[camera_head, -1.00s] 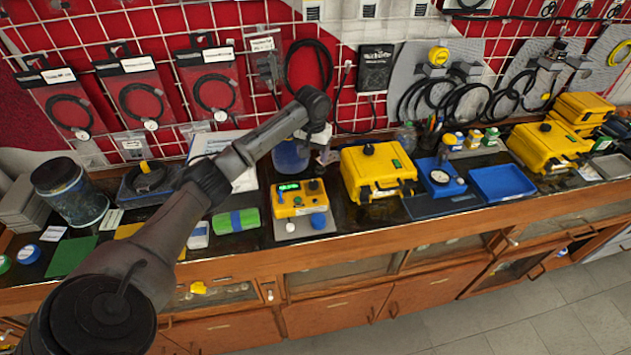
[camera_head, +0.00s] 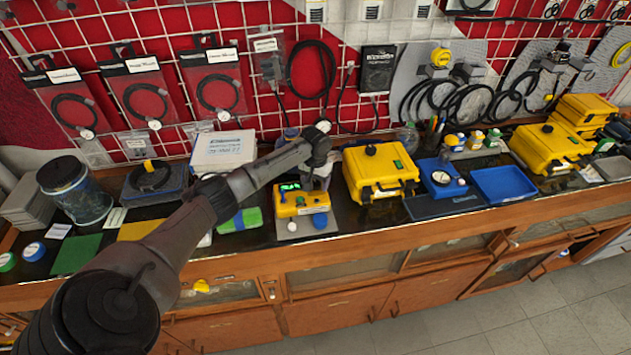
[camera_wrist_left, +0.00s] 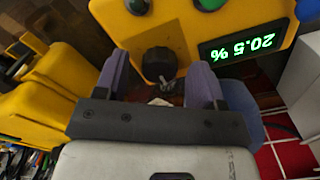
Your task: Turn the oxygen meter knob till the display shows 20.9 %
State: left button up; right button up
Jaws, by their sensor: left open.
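The oxygen meter (camera_head: 292,205) is a yellow box on a grey board on the bench. In the left wrist view the meter (camera_wrist_left: 180,25) appears upside down, and its green display (camera_wrist_left: 240,46) reads 20.5 %. Its black knob (camera_wrist_left: 160,62) shows between the fingers of my left gripper (camera_wrist_left: 160,70). The fingers are open, one on each side of the knob; I see no clear contact. In the head view my left gripper (camera_head: 317,180) is over the meter's right part and hides the knob. My right gripper is not in view.
A yellow case (camera_head: 378,175) stands close to the right of the meter. A white box (camera_head: 223,150) and a wire grid wall stand behind.

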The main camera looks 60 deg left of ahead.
pick_arm(q)
jog(key=shift+c, duration=0.4)
jog(key=c, duration=0.8)
jog(key=shift+r+m+p, duration=0.1)
jog(key=shift+m+p, duration=0.4)
jog(key=shift+p, duration=0.05)
jog(key=shift+c, duration=0.2)
jog(key=shift+m+p, duration=0.8)
jog(key=shift+m, duration=0.3)
jog(key=m+p, duration=0.1)
jog(key=m, duration=0.2)
jog(key=shift+m, duration=0.7)
jog(key=shift+p, duration=0.3)
